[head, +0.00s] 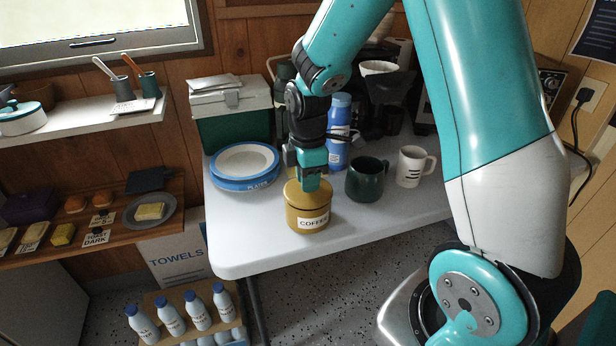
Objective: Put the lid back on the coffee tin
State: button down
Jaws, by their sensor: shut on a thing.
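The coffee tin (306,223) is a mustard-yellow round tin with a white COFFEE label, standing upright near the front edge of the white table. My gripper (310,184) points down right over the tin. It is shut on the yellow lid (296,194), which is at the top of the tin. The lid looks about level and in line with the tin. My fingers hide part of the lid, and I cannot tell whether it is fully seated.
A dark green mug (366,180) stands close right of the tin, with a white mug (412,167) beyond. A blue bottle (338,135) stands behind. Blue-rimmed plates (244,166) lie to the left. The white table (250,240) is clear at its front left.

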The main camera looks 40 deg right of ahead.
jog(key=shift+c, duration=2.3)
grip_release()
jog(key=shift+r, duration=0.15)
jog(key=shift+r+p, duration=3.45)
jog(key=shift+f, duration=0.1)
grip_shut()
